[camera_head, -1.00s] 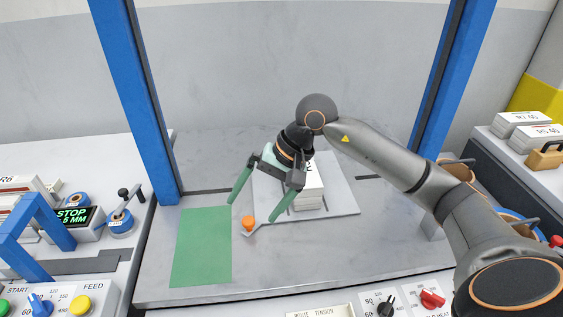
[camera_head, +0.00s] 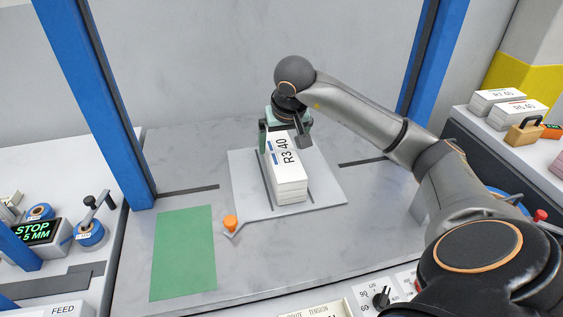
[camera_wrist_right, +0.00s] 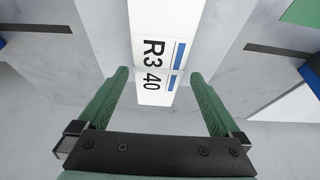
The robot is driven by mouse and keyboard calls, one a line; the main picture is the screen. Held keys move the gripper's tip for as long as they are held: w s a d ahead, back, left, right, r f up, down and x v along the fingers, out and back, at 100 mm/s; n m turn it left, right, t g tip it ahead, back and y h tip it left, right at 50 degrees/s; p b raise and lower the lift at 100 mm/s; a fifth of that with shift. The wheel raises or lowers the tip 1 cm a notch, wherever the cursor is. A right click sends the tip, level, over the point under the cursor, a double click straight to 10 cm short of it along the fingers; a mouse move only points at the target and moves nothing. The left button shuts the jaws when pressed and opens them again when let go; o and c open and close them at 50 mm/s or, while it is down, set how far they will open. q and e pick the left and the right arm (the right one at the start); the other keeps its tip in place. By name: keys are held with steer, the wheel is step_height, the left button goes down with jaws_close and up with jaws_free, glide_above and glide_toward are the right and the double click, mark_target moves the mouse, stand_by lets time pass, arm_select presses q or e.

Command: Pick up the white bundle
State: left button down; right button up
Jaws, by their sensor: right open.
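The white bundle (camera_head: 288,173), a stack of flat white papers marked R3 40 with a blue bar, lies on the pale plate (camera_head: 325,190) in the middle of the bench. My right gripper (camera_head: 284,143) is at the bundle's far end, coming down from above. In the right wrist view its green fingers stand open, and the bundle's labelled end (camera_wrist_right: 158,50) lies between and beyond the fingertips. I cannot tell whether either finger touches it. My left gripper is not in view.
A green mat (camera_head: 184,255) lies flat and empty left of the plate. An orange knob (camera_head: 231,222) sits at the plate's near left corner. Blue posts (camera_head: 95,100) flank the bench. More white bundles (camera_head: 516,112) lie on the right counter.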

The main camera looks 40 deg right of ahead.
mark_target(282, 151)
steer(key=x, duration=0.4)
steer(key=shift+s+f, duration=0.1)
steer(key=shift+f, duration=0.3)
steer(key=shift+d, duration=0.1)
jaws_close()
steer(key=shift+r, duration=0.2)
stand_by(0.3)
